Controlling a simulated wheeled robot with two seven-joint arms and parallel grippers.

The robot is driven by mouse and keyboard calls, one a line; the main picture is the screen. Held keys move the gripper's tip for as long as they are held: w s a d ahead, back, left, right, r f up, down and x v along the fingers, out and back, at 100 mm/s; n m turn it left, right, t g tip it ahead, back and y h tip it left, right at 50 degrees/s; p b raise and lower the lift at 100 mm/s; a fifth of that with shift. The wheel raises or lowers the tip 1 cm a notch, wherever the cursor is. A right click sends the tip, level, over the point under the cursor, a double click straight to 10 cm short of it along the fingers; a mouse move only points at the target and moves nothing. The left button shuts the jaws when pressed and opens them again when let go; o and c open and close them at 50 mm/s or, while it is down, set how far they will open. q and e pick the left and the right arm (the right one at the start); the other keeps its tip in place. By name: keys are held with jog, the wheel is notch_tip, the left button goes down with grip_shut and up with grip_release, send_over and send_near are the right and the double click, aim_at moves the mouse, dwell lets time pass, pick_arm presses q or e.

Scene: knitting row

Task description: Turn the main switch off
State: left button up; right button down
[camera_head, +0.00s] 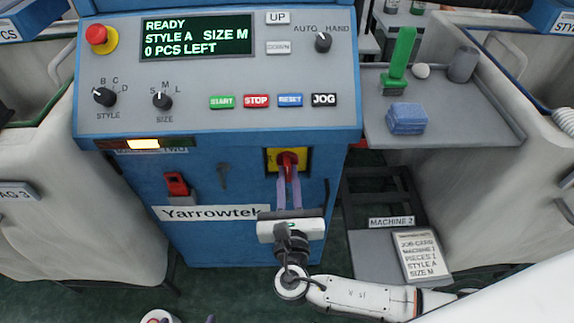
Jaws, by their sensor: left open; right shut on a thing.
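The main switch (288,158) is a red rotary handle on a yellow plate (271,161), on the blue front of the machine below the control panel. My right gripper (289,176) reaches up to it from below, with its two purple fingers shut on the red handle. The fingers hide part of the handle, and I cannot tell its exact angle. The panel display (197,37) is lit and reads READY, STYLE A, SIZE M, 0 PCS LEFT.
The panel has a red emergency button (97,35), knobs and push buttons. A red-and-black item (176,184) is on the front, left of the switch. A grey side shelf (450,134) holds a green tool (400,55) and blue folded cloth (407,118). Large bins stand either side.

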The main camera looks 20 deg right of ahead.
jog(key=shift+r+n+p, duration=0.1)
jog(key=shift+n+p, duration=1.5)
jog(key=shift+p, duration=0.25)
jog(key=shift+n+p, duration=0.6)
jog(key=shift+p, duration=0.05)
jog(key=shift+n+p, duration=1.2)
jog(key=shift+n, duration=0.1)
jog(key=shift+n+p, duration=0.3)
jog(key=shift+n, duration=0.2)
